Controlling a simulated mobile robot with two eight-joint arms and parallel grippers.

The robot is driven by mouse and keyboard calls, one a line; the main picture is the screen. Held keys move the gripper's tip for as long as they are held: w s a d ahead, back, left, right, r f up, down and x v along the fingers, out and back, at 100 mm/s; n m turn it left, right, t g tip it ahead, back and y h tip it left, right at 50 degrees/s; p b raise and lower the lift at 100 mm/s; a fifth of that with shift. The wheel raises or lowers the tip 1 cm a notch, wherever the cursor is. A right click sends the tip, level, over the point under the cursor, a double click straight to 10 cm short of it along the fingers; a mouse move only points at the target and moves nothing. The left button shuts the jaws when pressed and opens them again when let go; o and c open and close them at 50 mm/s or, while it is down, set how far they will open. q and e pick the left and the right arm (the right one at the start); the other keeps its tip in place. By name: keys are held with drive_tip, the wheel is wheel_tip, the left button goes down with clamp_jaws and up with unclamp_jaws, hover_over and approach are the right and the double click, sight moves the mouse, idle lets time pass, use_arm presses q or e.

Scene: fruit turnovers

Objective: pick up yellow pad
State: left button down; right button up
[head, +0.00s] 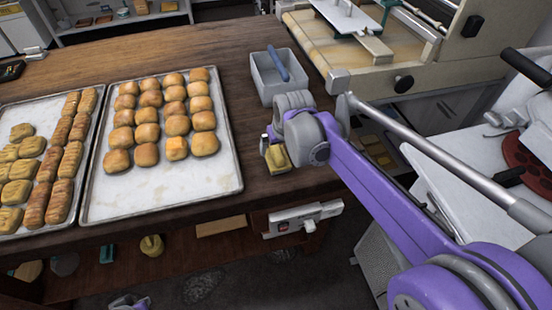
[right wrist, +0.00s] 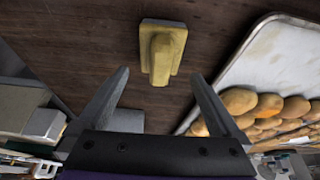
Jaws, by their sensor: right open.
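The yellow pad (head: 278,158) lies on the dark wooden table near its front edge, partly hidden by my right gripper (head: 271,143) in the head view. In the right wrist view, the pad (right wrist: 162,50) shows whole, with a raised grip on a flat base. My right gripper (right wrist: 161,84) is open, its fingers spread to either side below the pad in that picture, with nothing between them. A small purple and grey part, seemingly of my left gripper (head: 130,302), shows at the bottom edge of the head view; its fingers are not clear.
A metal tray (head: 190,188) of baked buns lies left of the pad, with another tray of pastries (head: 8,229) beyond. A grey bin (head: 262,86) holding a blue-handled tool stands behind my right gripper. A dough machine (head: 400,55) stands at the back right.

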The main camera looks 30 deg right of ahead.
sight(278, 152)
drive_tip(key=shift+x, duration=2.75)
drive_tip(key=shift+s, duration=0.15)
drive_tip(key=c, duration=1.2)
wheel_tip(278, 152, up, 10)
drive_tip(key=shift+p, duration=0.3)
drive_tip(key=o, duration=0.8)
drive_tip(key=c, duration=0.6)
drive_tip(key=shift+s+f, duration=0.1)
